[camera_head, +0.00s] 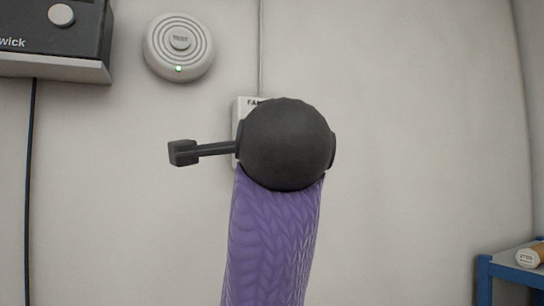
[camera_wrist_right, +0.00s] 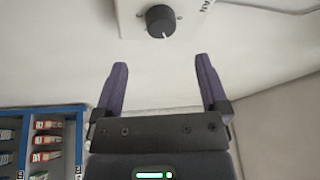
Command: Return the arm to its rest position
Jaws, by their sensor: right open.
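My right gripper (camera_wrist_right: 161,62) is open and empty in the right wrist view, its two purple fingers apart. Beyond the fingertips is a white wall plate (camera_wrist_right: 195,14) marked FAN, with a round black knob (camera_wrist_right: 160,20). The knob lines up with the gap between the fingers and appears clear of both tips. In the head view my purple arm with its dark ball joint stands in front of the wall and covers most of the fan plate (camera_head: 244,108). The gripper fingers are hidden there. My left gripper is not in view.
A blue-edged shelf (camera_head: 484,275) with a tan roll (camera_head: 530,257) stands right. A blue rack (camera_wrist_right: 80,120) shows at left in the wrist view.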

